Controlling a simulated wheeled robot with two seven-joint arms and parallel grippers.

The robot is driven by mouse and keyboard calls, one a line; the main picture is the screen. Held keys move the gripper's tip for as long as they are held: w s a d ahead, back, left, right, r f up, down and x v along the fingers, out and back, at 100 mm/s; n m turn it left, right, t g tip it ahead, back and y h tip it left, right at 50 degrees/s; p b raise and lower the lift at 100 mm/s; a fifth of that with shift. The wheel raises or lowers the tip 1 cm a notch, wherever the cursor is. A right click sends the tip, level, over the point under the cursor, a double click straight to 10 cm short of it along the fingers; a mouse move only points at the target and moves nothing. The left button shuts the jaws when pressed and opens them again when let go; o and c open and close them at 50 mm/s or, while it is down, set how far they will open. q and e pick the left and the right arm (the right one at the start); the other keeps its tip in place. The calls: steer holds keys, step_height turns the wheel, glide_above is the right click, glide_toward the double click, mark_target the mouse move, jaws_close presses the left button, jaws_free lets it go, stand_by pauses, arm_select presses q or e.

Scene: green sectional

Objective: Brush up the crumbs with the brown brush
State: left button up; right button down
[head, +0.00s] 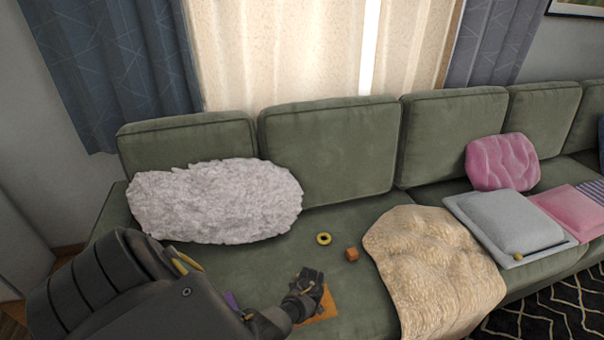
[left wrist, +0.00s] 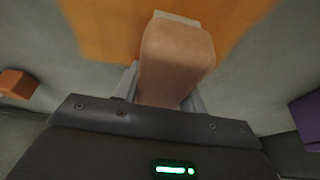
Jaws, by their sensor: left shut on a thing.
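My left gripper (head: 311,284) is low over the green seat cushion. In the left wrist view it is shut on a tan-brown block-like piece with a pale far end, which looks like the brown brush (left wrist: 176,58). The brush lies between the two fingers and cannot be made out in the head view, where the gripper covers it. A flat orange piece (head: 320,306) lies on the seat just under the gripper; it also fills the top of the left wrist view (left wrist: 100,30). I cannot tell whether the brush touches it. I make out no crumbs. My right gripper is not in view.
A yellow ring (head: 323,239) and an orange-brown cube (head: 352,254) lie on the seat behind the gripper. A purple item (head: 231,299) is partly hidden by my left arm. A fluffy pillow (head: 215,201) is at left, a beige blanket (head: 432,270) at right.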

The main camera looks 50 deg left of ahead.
arm_select(q)
steer(key=shift+s+d, duration=0.2)
steer(key=shift+d, duration=0.15)
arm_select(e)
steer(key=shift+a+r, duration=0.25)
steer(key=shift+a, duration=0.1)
arm_select(q)
steer(key=shift+s+d, duration=0.1)
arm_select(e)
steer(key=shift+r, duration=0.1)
